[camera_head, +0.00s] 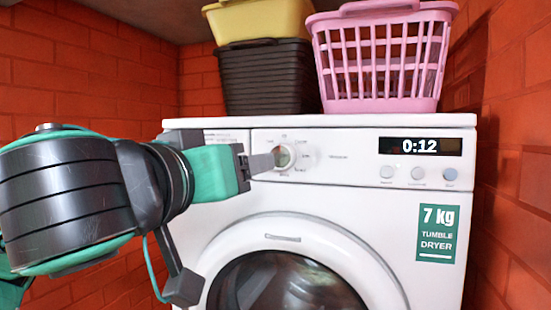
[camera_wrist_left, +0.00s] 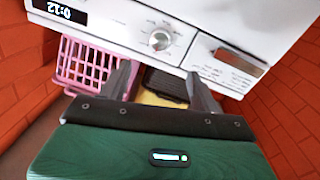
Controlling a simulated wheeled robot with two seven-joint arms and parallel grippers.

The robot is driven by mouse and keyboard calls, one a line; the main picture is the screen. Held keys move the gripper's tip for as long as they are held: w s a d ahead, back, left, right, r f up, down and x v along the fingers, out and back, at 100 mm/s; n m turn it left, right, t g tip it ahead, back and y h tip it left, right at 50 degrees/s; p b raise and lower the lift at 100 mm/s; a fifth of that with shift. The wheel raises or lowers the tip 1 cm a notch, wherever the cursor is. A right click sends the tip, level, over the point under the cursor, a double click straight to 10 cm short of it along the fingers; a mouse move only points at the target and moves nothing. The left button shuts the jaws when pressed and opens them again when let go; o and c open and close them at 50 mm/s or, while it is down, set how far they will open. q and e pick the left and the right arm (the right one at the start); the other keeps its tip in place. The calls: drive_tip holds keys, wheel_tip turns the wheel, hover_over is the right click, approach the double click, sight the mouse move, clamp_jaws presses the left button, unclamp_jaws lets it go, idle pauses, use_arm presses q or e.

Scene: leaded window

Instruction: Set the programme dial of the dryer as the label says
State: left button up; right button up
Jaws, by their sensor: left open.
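The white tumble dryer (camera_head: 310,190) faces me. Its round programme dial (camera_head: 283,157) sits left of centre on the control panel, ringed by small print too small to read. The dial also shows in the left wrist view (camera_wrist_left: 160,40). My left gripper (camera_head: 262,163) is at the dial's left side in the head view, one finger covering part of its surround; contact cannot be told. In the left wrist view the fingers (camera_wrist_left: 162,80) are spread with nothing between them, and the dial lies beyond their tips. The dial's exact pointer position is unclear. My right gripper is out of view.
A display (camera_head: 420,146) reads 0:12, above several round buttons (camera_head: 418,173). A green 7 kg sign (camera_head: 437,234) is on the front. A pink basket (camera_head: 380,60), a dark basket (camera_head: 265,80) and a yellow one (camera_head: 258,20) stand on top. Brick walls flank the dryer.

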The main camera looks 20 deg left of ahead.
sight(280, 158)
use_arm(q)
drive_tip(key=w+p, duration=0.2)
drive_tip(key=w, duration=0.2)
drive_tip(key=w+p, duration=0.2)
drive_tip(key=w, duration=0.2)
drive_tip(key=w+d+p, duration=0.1)
drive_tip(key=w+p, duration=0.1)
drive_tip(key=w, duration=0.2)
drive_tip(key=shift+w+r, duration=0.1)
drive_tip(key=shift+r, duration=0.15)
drive_tip(key=shift+w+d+f, duration=0.15)
drive_tip(key=shift+w+f, duration=0.05)
drive_tip(key=shift+w, duration=0.55)
drive_tip(key=shift+c, duration=0.2)
drive_tip(key=c, duration=0.9)
